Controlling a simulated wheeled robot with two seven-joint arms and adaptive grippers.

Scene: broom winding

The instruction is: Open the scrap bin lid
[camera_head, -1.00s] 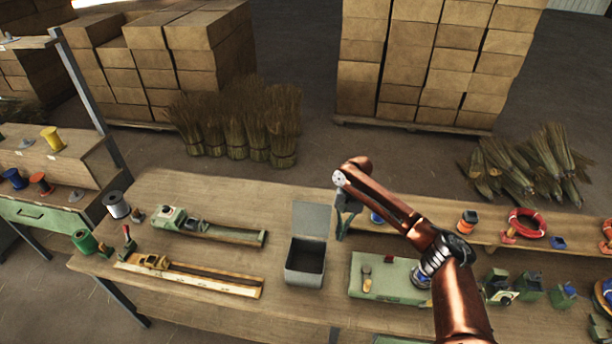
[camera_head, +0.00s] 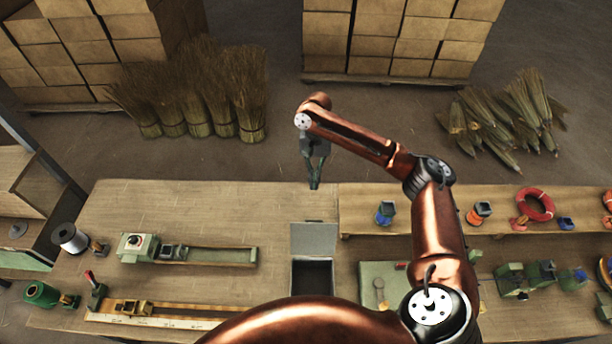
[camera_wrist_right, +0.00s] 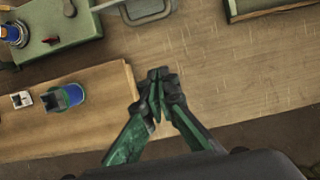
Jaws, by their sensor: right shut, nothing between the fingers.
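The scrap bin (camera_head: 312,277) is a small grey box on the workbench, with its dark inside showing. Its grey lid (camera_head: 313,239) stands raised at the far side of the box. Part of the bin also shows at the top of the right wrist view (camera_wrist_right: 147,10). My right gripper (camera_head: 314,186) is shut and empty, beyond the lid near the bench's far edge, apart from the lid. Its closed fingers show in the wrist view (camera_wrist_right: 157,76). My left gripper is not in view. My copper arm covers the near part of the bench.
A green plate (camera_head: 382,283) lies right of the bin. A green-ended fixture (camera_head: 205,255) and a wooden measuring jig (camera_head: 160,310) lie left. A raised shelf (camera_head: 385,212) holds small parts at right. Bare bench (camera_head: 220,210) lies left of the gripper.

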